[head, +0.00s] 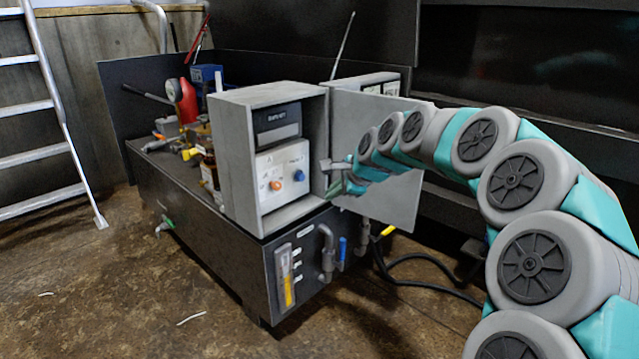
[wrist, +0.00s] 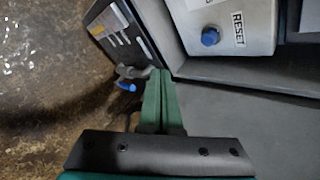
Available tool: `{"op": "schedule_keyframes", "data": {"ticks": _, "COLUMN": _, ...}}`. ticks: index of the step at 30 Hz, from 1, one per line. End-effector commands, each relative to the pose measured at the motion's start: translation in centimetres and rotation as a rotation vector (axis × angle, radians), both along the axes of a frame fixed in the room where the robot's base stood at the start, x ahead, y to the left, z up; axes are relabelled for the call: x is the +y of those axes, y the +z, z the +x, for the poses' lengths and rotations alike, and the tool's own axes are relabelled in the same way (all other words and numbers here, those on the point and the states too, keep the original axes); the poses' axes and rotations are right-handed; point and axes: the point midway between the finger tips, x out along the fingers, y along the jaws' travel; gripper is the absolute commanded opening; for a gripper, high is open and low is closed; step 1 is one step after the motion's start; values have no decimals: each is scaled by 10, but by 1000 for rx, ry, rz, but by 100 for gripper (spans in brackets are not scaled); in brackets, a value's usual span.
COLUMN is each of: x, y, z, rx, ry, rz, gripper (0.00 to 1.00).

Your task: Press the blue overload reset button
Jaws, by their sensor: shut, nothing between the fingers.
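The blue reset button (head: 299,175) sits on a white panel inside the open grey control box (head: 242,165). In the wrist view the blue button (wrist: 210,36) is at the upper right, beside a "RESET" label. My gripper (wrist: 161,73) is shut and empty, its green fingers side by side. In the wrist view the fingertips are below and left of the button and apart from it. In the head view my arm reaches in from the right to the box's open side, and the fingertips are hard to make out there.
The box's door (head: 395,200) stands open to the right, behind my arm. An orange button (head: 275,186) is left of the blue one. The box stands on a dark power unit (head: 200,225) with a blue-handled valve (head: 341,250). A ladder (head: 50,100) leans at the left.

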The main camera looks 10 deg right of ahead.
Motion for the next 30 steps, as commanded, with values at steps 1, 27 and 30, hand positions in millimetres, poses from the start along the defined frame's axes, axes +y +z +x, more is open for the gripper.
{"op": "schedule_keyframes", "data": {"ticks": 1, "x": -3, "y": -3, "z": 5, "rx": -1, "ry": -19, "rz": 12, "gripper": 0}}
{"op": "schedule_keyframes", "data": {"ticks": 27, "x": 10, "y": -3, "z": 38, "rx": -6, "ry": -51, "rz": 34, "gripper": 0}}
{"op": "schedule_keyframes", "data": {"ticks": 30, "x": 18, "y": -3, "z": 49, "rx": -5, "ry": -51, "rz": 34, "gripper": 0}}
